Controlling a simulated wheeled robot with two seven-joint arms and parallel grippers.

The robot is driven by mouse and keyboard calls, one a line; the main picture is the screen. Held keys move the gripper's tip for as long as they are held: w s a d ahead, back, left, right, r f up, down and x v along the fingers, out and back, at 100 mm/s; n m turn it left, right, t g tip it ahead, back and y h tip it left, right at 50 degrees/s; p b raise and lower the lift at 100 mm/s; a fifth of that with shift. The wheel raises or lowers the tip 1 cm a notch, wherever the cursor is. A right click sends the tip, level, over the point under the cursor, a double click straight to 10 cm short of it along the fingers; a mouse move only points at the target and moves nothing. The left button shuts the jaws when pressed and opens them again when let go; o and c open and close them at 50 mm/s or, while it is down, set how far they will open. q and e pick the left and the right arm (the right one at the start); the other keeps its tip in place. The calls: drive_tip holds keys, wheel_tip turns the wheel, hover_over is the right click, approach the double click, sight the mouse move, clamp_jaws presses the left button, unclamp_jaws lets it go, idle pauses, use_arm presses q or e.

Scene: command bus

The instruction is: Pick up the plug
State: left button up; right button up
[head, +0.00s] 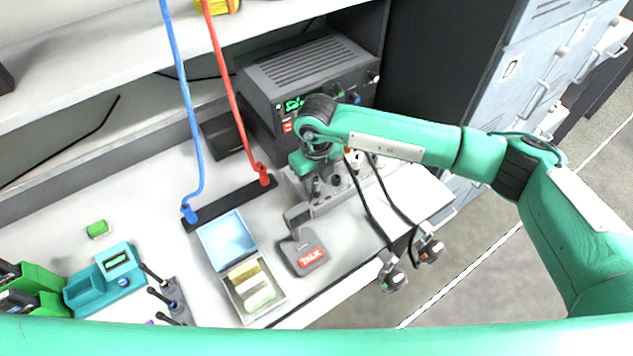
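Which item is the plug is not certain from this view. Two round grey connectors, one (392,279) lower and one (430,250) farther right, hang past the table's right edge on black cables. A blue cable end (189,213) and a red cable end (264,177) stand on a black strip. My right gripper (318,178) points down over a grey block (325,202) with several dark posts, in front of the power unit. Its fingers are small and partly hidden by the wrist, so their opening is unclear. My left gripper is not in view.
A dark power unit (312,75) with a green display stands behind my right gripper. A grey device with a red TALK label (311,257), an open box (229,242) and a teal device (104,279) are on the table. Lockers (530,70) stand at right.

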drive_tip(key=c, duration=0.5)
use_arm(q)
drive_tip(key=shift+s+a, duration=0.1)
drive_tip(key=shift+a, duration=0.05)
use_arm(e)
drive_tip(key=shift+c, duration=0.2)
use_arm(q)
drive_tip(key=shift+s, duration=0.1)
use_arm(e)
drive_tip(key=shift+r, duration=0.15)
